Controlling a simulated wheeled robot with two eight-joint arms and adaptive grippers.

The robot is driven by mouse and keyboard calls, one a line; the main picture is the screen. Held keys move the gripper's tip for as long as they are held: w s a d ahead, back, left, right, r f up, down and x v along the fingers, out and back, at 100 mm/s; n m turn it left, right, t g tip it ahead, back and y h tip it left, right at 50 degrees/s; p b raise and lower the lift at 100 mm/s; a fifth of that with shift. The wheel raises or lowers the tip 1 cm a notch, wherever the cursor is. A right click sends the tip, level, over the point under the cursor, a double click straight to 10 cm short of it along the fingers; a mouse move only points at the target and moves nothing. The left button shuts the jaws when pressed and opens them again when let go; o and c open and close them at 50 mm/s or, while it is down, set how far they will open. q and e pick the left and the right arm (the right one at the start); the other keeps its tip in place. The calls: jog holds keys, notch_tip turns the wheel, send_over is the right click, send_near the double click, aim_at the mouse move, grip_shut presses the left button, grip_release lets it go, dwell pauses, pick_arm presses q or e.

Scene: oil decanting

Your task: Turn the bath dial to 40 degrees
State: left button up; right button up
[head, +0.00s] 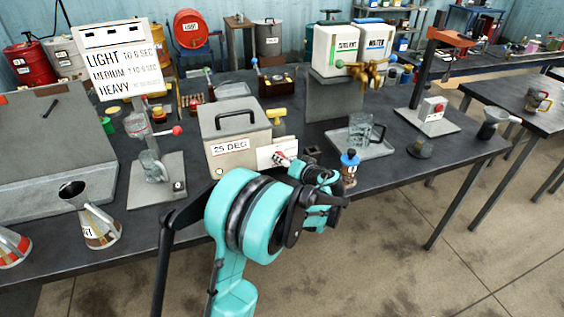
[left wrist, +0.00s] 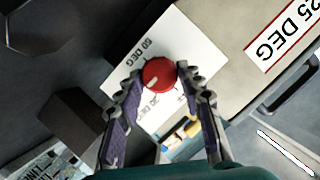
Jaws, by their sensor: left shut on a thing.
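The bath is a pale grey box (head: 235,121) with a black lid handle and a "25 DEG" label (head: 233,145) on its front. A white dial plate (head: 264,158) sticks out beside that label. In the left wrist view, the red dial knob (left wrist: 159,74) sits on the white plate (left wrist: 185,46). Printed degree marks surround it, partly hidden, and its pale pointer mark faces the lower left of that picture. My left gripper (left wrist: 159,81) is shut on the knob, one finger on each side. In the head view my left wrist hides part of the dial. My right gripper is not in view.
A small blue-capped bottle (head: 349,166) stands close to the right of my left wrist. A glass jug (head: 360,130) sits on a tray further right. A metal funnel jug (head: 92,215) and a stand with a glass mug (head: 154,166) are on the left.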

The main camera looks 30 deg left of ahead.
pick_arm(q)
jog(key=m, duration=0.1)
jog(key=m+y+b, duration=0.1)
jog(key=m+g+y, duration=0.1)
jog(key=shift+w+d+f+m+b, duration=0.1)
jog(key=shift+f+m+b, duration=0.15)
jog(key=shift+m+b, duration=0.15)
jog(key=shift+m, duration=0.3)
jog(key=o, duration=1.2)
jog(key=shift+c, duration=0.2)
jog(key=v, duration=1.2)
jog(key=shift+f, duration=0.1)
